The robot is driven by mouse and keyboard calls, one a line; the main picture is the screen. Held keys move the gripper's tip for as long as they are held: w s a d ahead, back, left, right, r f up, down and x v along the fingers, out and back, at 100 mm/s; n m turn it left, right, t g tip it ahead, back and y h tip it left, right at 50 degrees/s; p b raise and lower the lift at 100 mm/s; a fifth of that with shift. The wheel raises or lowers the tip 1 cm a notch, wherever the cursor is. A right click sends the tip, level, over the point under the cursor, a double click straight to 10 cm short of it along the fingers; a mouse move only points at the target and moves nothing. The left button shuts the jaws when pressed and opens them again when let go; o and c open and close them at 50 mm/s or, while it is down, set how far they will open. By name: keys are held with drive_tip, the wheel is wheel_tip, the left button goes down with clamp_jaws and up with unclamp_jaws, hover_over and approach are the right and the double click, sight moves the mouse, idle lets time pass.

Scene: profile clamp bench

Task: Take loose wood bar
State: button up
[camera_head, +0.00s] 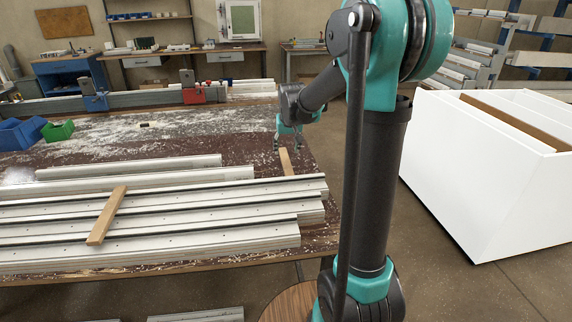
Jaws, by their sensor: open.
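A short loose wood bar (286,161) lies near the right edge of the bench, with its lower end near the metal profiles. My gripper (286,146) is open and hangs right over the far end of this bar, its fingers on either side of that end. Whether the fingers touch the bar is too small to tell. A second wood bar (106,215) lies slantwise across the stacked profiles at the left.
Several long metal profiles (150,236) lie across the front of the bench (235,126). Blue bins (20,133) and a green bin (57,131) stand at the left. A red clamp (191,94) and a blue clamp (95,102) stand behind. A white box (470,170) stands at the right.

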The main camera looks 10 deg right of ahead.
sight(286, 162)
drive_tip(key=shift+x, duration=3.7)
drive_tip(key=shift+d, duration=0.15)
clamp_jaws()
drive_tip(key=shift+r, duration=0.1)
